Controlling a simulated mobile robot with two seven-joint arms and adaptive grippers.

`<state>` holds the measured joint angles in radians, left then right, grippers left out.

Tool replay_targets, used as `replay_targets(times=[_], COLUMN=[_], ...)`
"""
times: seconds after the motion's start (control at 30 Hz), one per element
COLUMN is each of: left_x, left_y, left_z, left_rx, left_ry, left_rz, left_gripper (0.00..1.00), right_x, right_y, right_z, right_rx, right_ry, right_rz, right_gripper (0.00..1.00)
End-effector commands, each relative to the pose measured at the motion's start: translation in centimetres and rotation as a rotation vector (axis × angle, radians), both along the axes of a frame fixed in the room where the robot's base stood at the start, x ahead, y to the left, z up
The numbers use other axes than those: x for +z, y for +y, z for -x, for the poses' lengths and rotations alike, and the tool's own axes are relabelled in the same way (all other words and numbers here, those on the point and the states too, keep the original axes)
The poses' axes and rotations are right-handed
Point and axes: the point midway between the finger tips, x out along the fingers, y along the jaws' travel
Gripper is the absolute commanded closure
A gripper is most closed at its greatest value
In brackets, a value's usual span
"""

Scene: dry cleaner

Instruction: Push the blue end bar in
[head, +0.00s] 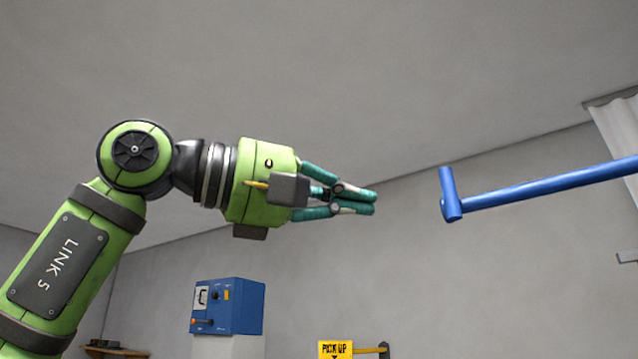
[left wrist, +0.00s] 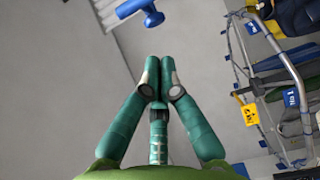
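The blue end bar (head: 450,194) is a short upright bar at the left end of a long blue rail (head: 555,185) that comes in from the right in the head view. It also shows at the top of the left wrist view (left wrist: 136,8). My left gripper (head: 374,202) is left of the bar at about its height, with a clear gap between them. Its teal fingers are together and hold nothing; they also show shut in the left wrist view (left wrist: 158,60). My right gripper is in neither view.
A blue control box (head: 228,306) stands on a pale pedestal low in the head view. A yellow PICK UP sign (head: 335,349) hangs right of it. A clothes rail with hanging garments (left wrist: 285,85) is at the right in the left wrist view. The space between gripper and bar looks free.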

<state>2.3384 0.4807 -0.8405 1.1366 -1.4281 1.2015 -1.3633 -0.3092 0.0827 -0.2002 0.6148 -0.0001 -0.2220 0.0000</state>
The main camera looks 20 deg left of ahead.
Motion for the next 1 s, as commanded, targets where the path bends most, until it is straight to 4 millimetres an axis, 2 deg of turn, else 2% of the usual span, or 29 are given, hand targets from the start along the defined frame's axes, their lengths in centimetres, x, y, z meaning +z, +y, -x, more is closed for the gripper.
replay_targets(times=[0.17,0.4,0.57,1.0], left_x=[0.2,0.1,0.0,0.0], left_y=[-3.0,-6.0,-6.6,-6.6], left_z=[-2.3,-1.7,-1.6,-1.4], left_rx=[-0.002,-0.002,-0.001,-0.002], left_ry=[0.002,-0.001,0.001,0.001], left_rz=[-0.001,0.000,0.002,0.002], left_gripper=[1.00,1.00,1.00,1.00], right_x=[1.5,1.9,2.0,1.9], right_y=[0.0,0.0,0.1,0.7], right_z=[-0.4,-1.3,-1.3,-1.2], right_rx=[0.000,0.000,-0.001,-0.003], right_ry=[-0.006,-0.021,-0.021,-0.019], right_rz=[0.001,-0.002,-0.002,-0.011], right_gripper=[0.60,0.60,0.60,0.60])
